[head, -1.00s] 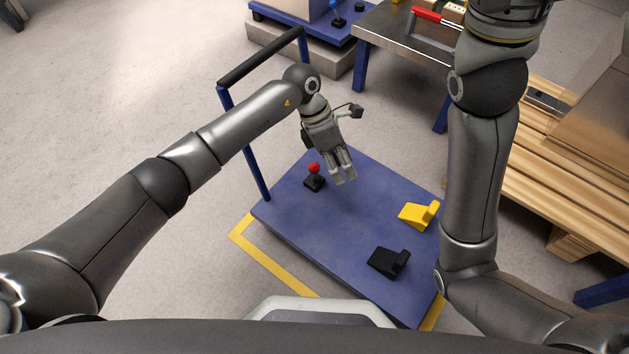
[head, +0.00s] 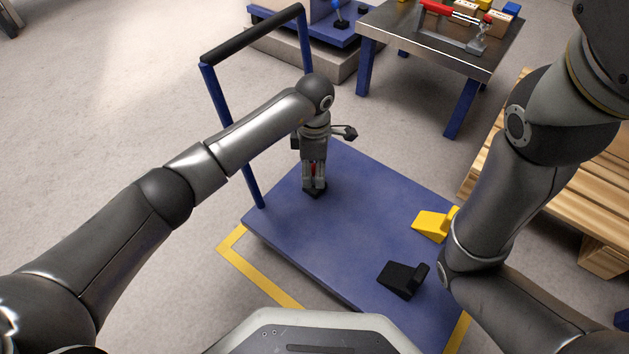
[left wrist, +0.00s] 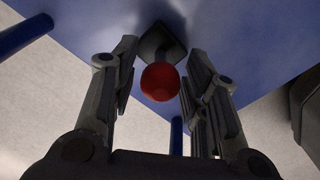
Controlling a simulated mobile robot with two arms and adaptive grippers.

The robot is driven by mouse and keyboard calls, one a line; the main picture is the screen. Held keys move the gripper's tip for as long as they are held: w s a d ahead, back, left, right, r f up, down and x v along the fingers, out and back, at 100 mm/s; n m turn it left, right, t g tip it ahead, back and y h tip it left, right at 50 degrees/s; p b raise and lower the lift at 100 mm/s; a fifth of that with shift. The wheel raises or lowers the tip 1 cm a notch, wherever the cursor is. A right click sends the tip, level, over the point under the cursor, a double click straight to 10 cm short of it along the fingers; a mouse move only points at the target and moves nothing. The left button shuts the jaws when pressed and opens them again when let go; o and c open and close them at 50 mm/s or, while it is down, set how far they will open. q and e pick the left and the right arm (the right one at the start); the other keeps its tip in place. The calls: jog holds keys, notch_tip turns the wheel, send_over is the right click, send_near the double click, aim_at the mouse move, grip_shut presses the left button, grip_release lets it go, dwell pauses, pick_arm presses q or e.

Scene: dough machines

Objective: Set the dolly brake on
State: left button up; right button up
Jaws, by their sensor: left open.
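The blue dolly (head: 330,240) stands on the floor with a blue-post push handle (head: 250,50) at its left end. The brake lever has a red ball knob (left wrist: 160,82) and a dark base (head: 315,193) on the dolly deck. My left gripper (head: 314,180) points down over the lever. In the left wrist view its open fingers (left wrist: 158,85) stand on either side of the red knob, with gaps on both sides. In the head view the fingers mostly hide the knob. My right arm comes in at the right; its gripper is out of frame.
A yellow wedge (head: 432,226) and a black wedge (head: 402,280) sit on the deck's right part. Yellow tape (head: 255,275) marks the floor around the dolly. A metal table (head: 430,45) stands behind, and a wooden pallet (head: 560,180) lies at the right.

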pick_arm(q)
jog(key=shift+f+b, duration=0.35)
jog(key=shift+f, duration=0.6)
grip_shut()
